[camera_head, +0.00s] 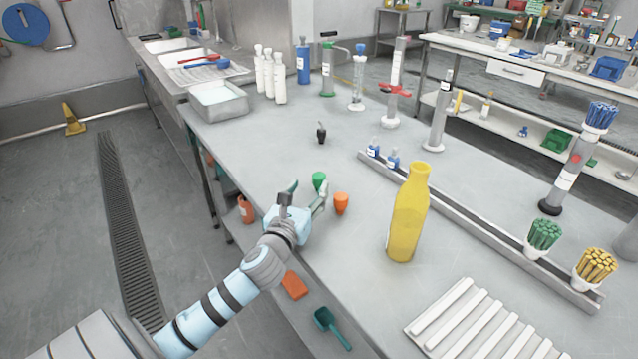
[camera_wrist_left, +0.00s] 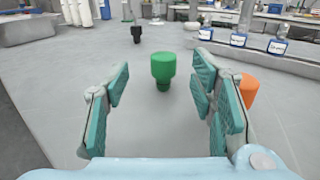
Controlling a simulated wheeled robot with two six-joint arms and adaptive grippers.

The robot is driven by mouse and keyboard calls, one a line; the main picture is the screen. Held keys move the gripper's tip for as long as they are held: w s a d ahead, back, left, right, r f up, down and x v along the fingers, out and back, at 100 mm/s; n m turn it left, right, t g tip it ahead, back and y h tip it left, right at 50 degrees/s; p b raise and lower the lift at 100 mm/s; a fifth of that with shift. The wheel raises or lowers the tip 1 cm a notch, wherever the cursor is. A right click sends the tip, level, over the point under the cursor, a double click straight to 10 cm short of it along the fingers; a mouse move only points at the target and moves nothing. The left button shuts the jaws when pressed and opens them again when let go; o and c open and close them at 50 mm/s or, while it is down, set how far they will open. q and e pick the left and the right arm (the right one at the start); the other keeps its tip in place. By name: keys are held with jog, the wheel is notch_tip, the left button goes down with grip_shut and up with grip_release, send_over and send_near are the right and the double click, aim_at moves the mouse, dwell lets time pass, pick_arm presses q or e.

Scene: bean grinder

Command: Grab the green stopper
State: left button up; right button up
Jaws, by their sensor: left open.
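The green stopper (camera_head: 319,181) stands upright on the grey metal table, just past the fingers of my left gripper (camera_head: 306,196). In the left wrist view the green stopper (camera_wrist_left: 163,70) shows ahead, between the directions of the two fingers and beyond their tips. My left gripper (camera_wrist_left: 160,92) is open and empty, with its teal pads apart. It does not appear to touch the stopper. My right gripper is not in view.
An orange stopper (camera_head: 341,203) stands close to the right of the left gripper. A black stopper (camera_head: 321,133) stands farther back. A yellow bottle (camera_head: 408,215) and a long metal rack (camera_head: 480,229) are to the right. The table's left edge runs beneath my arm.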

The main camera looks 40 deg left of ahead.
aim_at(317, 180)
pick_arm(q)
jog(key=shift+x, duration=1.2)
jog(key=x, duration=0.1)
jog(key=b+x, duration=0.1)
jog(key=x, duration=0.1)
jog(key=b+x, duration=0.1)
jog(key=x, duration=0.1)
jog(key=shift+d+f, duration=0.15)
jog(key=shift+f, duration=0.15)
jog(key=shift+w, duration=0.2)
jog(key=shift+s, duration=0.1)
jog(key=shift+c, duration=1.2)
jog(key=c, duration=0.8)
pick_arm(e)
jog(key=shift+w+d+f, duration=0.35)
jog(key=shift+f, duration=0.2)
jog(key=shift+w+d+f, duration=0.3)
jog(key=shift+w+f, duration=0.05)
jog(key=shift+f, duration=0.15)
